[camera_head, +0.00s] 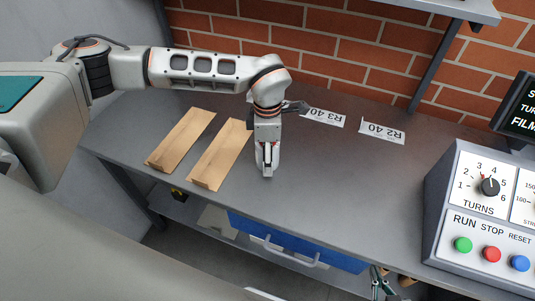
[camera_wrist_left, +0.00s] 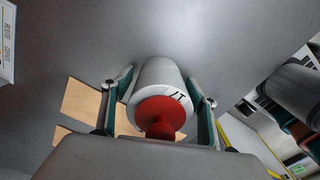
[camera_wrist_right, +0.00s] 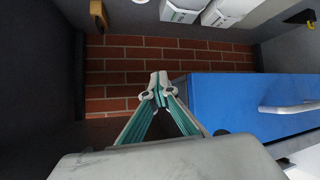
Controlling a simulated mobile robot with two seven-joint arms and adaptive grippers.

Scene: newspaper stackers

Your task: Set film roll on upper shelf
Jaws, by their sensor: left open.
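The film roll (camera_wrist_left: 162,108), a white cylinder with a red end and red knob, shows in the left wrist view between the fingers of my left gripper (camera_wrist_left: 160,80). The fingers are open on both sides of it, and I cannot tell whether they touch it. In the head view my left gripper (camera_head: 267,168) points down over the table, and its wrist hides most of what is between the fingers. My right gripper (camera_wrist_right: 160,88) has its fingertips together and is empty, beside a blue drawer below the table. The upper shelf (camera_head: 450,8) shows at the top right.
Paper labels (camera_head: 382,133) are at the back by the brick wall. A control box (camera_head: 485,215) stands at the right. The blue drawer (camera_wrist_right: 240,105) has a handle that sticks out.

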